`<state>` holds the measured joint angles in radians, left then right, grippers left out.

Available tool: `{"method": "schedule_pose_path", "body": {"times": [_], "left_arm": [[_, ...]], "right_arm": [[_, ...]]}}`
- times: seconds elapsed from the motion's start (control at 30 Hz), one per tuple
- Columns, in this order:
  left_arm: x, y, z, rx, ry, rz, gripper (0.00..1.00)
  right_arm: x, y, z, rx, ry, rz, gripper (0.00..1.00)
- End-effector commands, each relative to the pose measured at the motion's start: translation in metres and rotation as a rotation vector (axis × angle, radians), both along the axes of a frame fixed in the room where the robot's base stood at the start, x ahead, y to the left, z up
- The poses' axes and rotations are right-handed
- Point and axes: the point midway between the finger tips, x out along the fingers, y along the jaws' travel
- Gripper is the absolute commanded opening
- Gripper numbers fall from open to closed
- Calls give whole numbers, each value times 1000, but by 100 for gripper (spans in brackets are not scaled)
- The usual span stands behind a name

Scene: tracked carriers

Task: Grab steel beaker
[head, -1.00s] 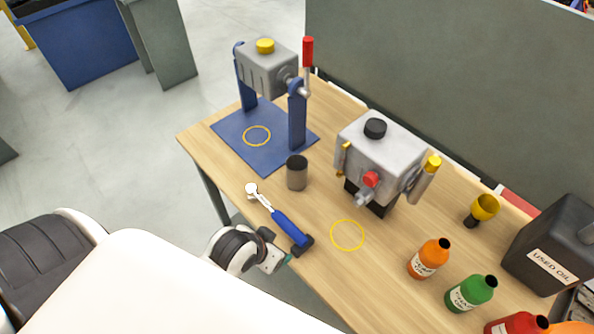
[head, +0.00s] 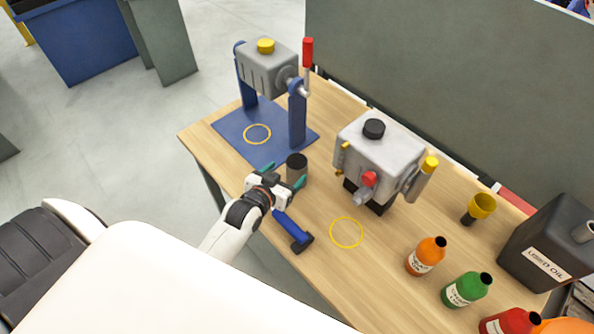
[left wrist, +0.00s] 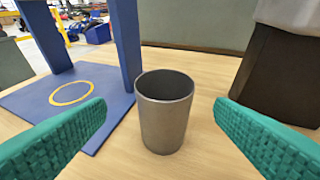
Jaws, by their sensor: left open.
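The steel beaker (head: 297,168) stands upright on the wooden table, between the blue-based press and the grey machine. In the left wrist view the beaker (left wrist: 164,112) is centred between my two green fingertips, with clear gaps on both sides. My left gripper (head: 284,176) is open and close in front of the beaker, and its fingers point at it. In the left wrist view my open left gripper (left wrist: 160,130) holds nothing. The lower part of the beaker is partly hidden by the gripper in the head view. My right gripper is not in view.
The blue press base (head: 240,146) lies behind left of the beaker. The grey machine (head: 383,150) stands to its right. A blue-handled hammer (head: 292,228) lies below my gripper, partly covered.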

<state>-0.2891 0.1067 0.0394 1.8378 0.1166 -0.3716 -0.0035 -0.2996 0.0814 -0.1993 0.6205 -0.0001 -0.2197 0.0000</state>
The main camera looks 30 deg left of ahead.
Motion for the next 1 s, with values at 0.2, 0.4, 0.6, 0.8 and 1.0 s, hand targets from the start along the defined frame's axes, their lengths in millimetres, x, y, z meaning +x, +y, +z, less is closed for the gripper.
{"method": "schedule_pose_path", "body": {"times": [0.2,0.4,0.6,0.8,1.0], "left_arm": [[16,-1,-5,0,0,0,77],[42,-5,-9,-2,1,1,77],[61,-5,-19,1,2,-1,77],[62,-5,-21,1,2,-1,77],[62,-4,-21,0,2,0,56]], "right_arm": [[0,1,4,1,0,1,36],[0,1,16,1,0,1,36],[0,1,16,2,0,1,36],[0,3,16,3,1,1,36],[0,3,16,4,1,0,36]]}}
